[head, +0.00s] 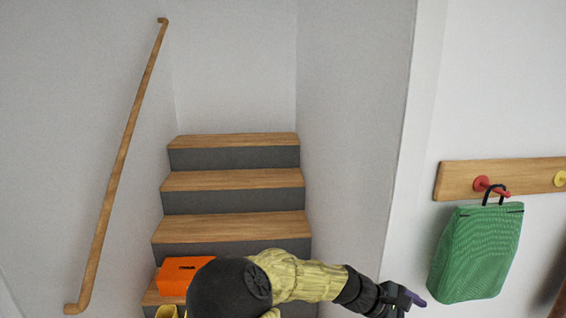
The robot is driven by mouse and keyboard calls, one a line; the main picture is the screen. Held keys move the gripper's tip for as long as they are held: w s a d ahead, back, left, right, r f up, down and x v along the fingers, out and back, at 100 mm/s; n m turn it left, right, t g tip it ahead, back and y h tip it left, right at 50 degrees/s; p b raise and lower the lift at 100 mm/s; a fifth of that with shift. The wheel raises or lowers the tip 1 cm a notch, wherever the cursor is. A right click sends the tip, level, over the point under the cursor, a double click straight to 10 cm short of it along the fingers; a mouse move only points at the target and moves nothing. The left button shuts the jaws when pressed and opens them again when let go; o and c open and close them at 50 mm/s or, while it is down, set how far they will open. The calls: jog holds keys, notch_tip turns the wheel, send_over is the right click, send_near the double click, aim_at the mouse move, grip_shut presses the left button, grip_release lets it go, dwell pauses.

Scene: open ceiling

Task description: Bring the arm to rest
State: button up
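My arm reaches from the bottom middle of the head view toward the right, with yellow and black links. My gripper (414,299) is at its end, low in the view, in front of the white wall and left of the green bag. A small purple tip shows at its end. The fingers are too small and too edge-on to tell whether they are open or shut, or whether they hold anything.
A wooden staircase (234,228) rises ahead, with a wooden handrail (121,160) on the left wall. An orange box (178,274) sits on a lower step. At right, a green bag (474,255) hangs from a red peg (481,183) on a wooden rack (455,180).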

jog(key=s+a+f+m+y, duration=0.6)
jog(key=f+y, duration=0.2)
jog(key=s+a+r+m+t+y, duration=0.3)
jog(key=a+r+m+t, duration=0.1)
jog(key=a, duration=0.4)
jog(key=shift+s+a+r+m+y, duration=0.2)
jog(key=shift+r+m+y, duration=0.1)
jog(key=shift+r+m, duration=0.65)
jog(key=shift+w+f, duration=0.1)
jog(key=shift+s+d, duration=0.1)
jog(key=shift+s, duration=0.1)
jog(key=shift+w, duration=0.1)
jog(key=shift+c, duration=0.2)
